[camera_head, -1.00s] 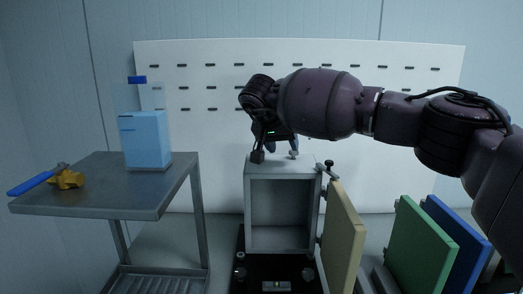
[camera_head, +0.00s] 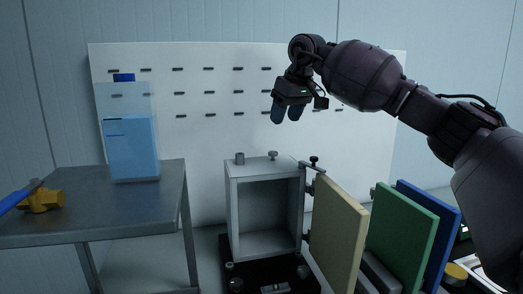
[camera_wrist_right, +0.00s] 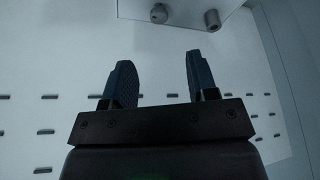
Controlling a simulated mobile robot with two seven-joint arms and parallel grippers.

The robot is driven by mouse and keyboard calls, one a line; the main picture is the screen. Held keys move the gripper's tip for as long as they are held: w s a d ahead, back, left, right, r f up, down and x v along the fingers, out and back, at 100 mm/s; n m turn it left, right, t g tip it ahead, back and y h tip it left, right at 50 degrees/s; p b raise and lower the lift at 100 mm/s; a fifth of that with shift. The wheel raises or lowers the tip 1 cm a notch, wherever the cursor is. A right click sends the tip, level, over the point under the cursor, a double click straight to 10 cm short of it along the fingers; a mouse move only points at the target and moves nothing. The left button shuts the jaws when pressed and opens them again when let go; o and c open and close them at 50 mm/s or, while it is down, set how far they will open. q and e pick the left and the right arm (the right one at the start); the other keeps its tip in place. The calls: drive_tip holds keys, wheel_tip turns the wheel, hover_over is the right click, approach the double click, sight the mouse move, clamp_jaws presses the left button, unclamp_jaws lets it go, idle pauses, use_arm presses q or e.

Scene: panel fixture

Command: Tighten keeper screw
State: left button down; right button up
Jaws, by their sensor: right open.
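A grey box fixture (camera_head: 231,205) stands open at the front, with a cream door panel (camera_head: 340,230) swung out on its right. On its top are a thicker grey cylinder (camera_head: 239,158) and a small knobbed screw (camera_head: 273,156); a dark-headed pin (camera_head: 314,161) stands by the hinge side. I cannot tell which one is the keeper screw. My right gripper (camera_head: 286,115) is open and empty, above and apart from the box top. In the right wrist view its two blue fingers (camera_wrist_right: 160,80) are spread, and the knobbed screw (camera_wrist_right: 158,14) and cylinder (camera_wrist_right: 212,20) show beyond them. My left gripper is out of view.
A side table (camera_head: 80,222) at left holds a blue translucent container (camera_head: 130,150) and a yellow tool with a blue handle (camera_head: 42,201). Green (camera_head: 403,235) and blue (camera_head: 440,225) panels stand at right. A white slotted board (camera_head: 200,140) is behind.

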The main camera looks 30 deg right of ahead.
sight(274, 152)
drive_tip(key=b+x, duration=0.1)
drive_tip(key=x, duration=0.8)
drive_tip(key=shift+f+b, duration=0.35)
drive_tip(key=shift+f, duration=0.05)
drive_tip(key=shift+w+f, duration=0.25)
drive_tip(key=shift+f, duration=0.2)
